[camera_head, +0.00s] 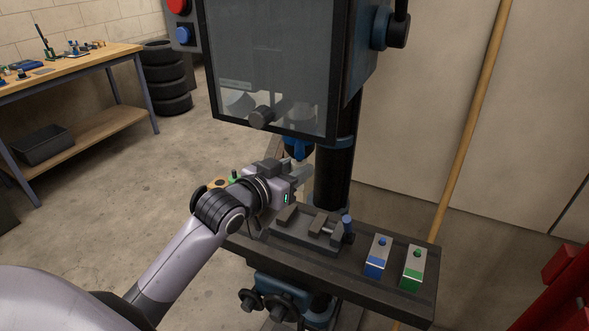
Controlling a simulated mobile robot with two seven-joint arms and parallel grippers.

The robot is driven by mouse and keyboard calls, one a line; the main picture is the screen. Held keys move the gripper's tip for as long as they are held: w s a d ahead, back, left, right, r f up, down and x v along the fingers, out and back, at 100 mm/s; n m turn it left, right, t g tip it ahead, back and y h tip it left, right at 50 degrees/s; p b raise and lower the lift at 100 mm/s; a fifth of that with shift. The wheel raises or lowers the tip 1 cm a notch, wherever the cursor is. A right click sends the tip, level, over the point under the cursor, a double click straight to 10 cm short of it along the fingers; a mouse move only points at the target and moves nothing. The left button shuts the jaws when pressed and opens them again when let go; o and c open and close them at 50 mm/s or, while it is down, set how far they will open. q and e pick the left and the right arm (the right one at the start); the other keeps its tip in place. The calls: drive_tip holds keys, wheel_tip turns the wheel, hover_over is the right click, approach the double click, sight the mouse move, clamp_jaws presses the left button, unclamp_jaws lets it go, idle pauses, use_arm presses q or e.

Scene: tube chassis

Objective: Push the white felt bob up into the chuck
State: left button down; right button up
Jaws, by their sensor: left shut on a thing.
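My left gripper (299,172) reaches in from the left, below the drill press head, and is shut. What it grips is mostly hidden by its own body and fingers; I take it to be the white felt bob, but cannot see it clearly. The blue chuck (298,149) hangs under the head, just above my fingers. I cannot tell whether the held thing touches it. My right gripper is not in view.
A clear guard (270,60) hangs in front of the head. The press table (335,275) bears a vise (310,228), a blue block (377,257) and a green block (413,268) on the right. The dark column (334,175) stands behind. A workbench (70,68) is far left.

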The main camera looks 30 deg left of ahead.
use_arm(q)
drive_tip(key=shift+a+r, duration=0.1)
drive_tip(key=shift+r, duration=1.25)
idle(2.3)
drive_tip(key=c, duration=0.7)
unclamp_jaws()
drive_tip(key=shift+f, duration=0.3)
drive_tip(key=shift+s, duration=0.25)
drive_tip(key=shift+b+v, duration=0.5)
drive_tip(key=shift+v, duration=2.85)
drive_tip(key=shift+r, duration=0.1)
drive_tip(key=s+d+f+g, duration=0.1)
drive_tip(key=s+f, duration=0.1)
drive_tip(key=f, duration=0.6)
drive_tip(key=s+d+f+g, duration=0.1)
drive_tip(key=s+f, duration=0.1)
drive_tip(key=f, duration=0.6)
drive_tip(key=s+d+f+g, duration=0.1)
drive_tip(key=s+d+f, duration=0.1)
drive_tip(key=s+f, duration=0.2)
drive_tip(key=s+d+f+g, duration=0.1)
drive_tip(key=s+d+f, duration=0.1)
drive_tip(key=s+f, duration=0.3)
drive_tip(key=s+d+f+g, duration=0.1)
drive_tip(key=s+d+f, duration=0.1)
drive_tip(key=s+f, duration=0.2)
wheel_tip(320, 180, down, 3)
drive_tip(key=shift+s+f+m+g, duration=0.1)
drive_tip(key=shift+s+m+g, duration=0.05)
drive_tip(key=shift+m+g, duration=0.2)
